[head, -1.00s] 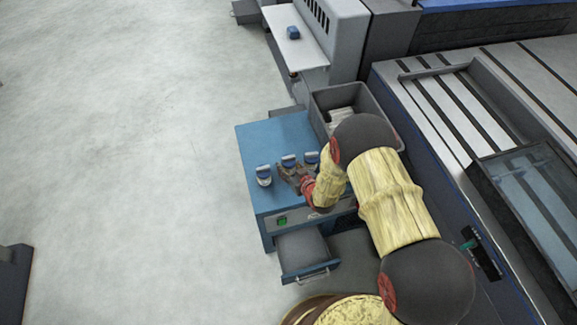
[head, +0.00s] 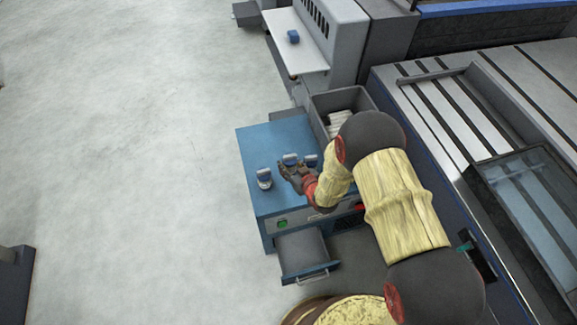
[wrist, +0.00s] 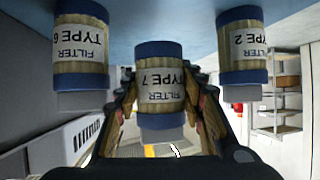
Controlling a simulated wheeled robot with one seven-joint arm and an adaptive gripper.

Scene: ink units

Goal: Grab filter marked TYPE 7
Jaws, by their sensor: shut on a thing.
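The filter marked TYPE 7 (wrist: 160,85) is in the middle of the wrist view, upside down there, with blue ends and a white label. My gripper (head: 287,168) is shut on it, one finger on each side. It sits offset from its neighbours and appears raised a little off the blue cabinet top (head: 262,143). It also shows in the head view (head: 290,159), partly hidden by my gripper. The filter marked TYPE 6 (wrist: 81,45) stands to its left in the wrist view, and the filter marked TYPE 2 (wrist: 241,45) to its right.
An open drawer (head: 305,257) juts from the cabinet front. A grey bin (head: 352,97) with pale items stands behind the cabinet on the right. A small blue object (head: 293,36) lies on a white shelf (head: 283,48) farther back. Open floor lies to the left.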

